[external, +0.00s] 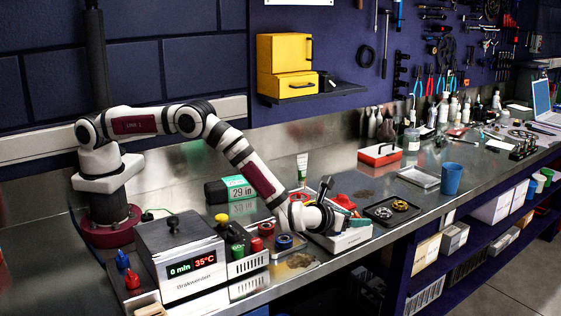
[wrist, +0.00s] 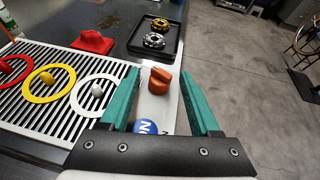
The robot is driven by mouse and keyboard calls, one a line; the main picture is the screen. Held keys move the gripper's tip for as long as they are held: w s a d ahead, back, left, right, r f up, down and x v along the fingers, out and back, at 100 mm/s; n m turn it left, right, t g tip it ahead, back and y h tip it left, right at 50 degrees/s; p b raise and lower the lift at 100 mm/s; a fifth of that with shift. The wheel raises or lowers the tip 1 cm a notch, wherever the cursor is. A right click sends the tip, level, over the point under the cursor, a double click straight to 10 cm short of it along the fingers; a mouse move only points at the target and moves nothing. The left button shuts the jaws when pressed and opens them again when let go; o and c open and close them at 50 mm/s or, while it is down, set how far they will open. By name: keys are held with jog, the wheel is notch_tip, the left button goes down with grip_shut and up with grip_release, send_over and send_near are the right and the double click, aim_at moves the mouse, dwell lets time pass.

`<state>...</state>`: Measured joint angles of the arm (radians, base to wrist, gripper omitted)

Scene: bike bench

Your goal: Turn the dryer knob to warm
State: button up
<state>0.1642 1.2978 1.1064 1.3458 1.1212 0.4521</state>
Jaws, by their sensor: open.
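An orange knob (wrist: 159,82) with a raised grip bar stands on a white panel (wrist: 153,110) in the wrist view. A blue round mark with white letters lies on the panel below it, partly covered by my gripper; no setting can be read. My gripper (wrist: 160,73) is open, with one teal finger on each side of the knob. Gaps show between the knob and both fingers. In the external view my gripper (external: 346,204) is low over a white slatted unit (external: 343,241) at the bench edge. The knob is hidden there.
Red, yellow and white rings with small knobs lie on the slats (wrist: 48,52) at left. A red piece (wrist: 92,41) and a black tray (wrist: 137,48) with two cogs are beyond.

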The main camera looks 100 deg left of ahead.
grip_shut()
dwell(0.3)
jog(key=m+t+h, duration=0.2)
jog(key=m+h, duration=0.1)
jog(key=a+m+t+h, duration=0.1)
jog(key=m, duration=0.1)
jog(key=shift+s+t+h, duration=0.3)
jog(key=shift+t, duration=0.1)
jog(key=shift+m+t+h, duration=0.7)
jog(key=shift+m+h, duration=0.9)
grip_release()
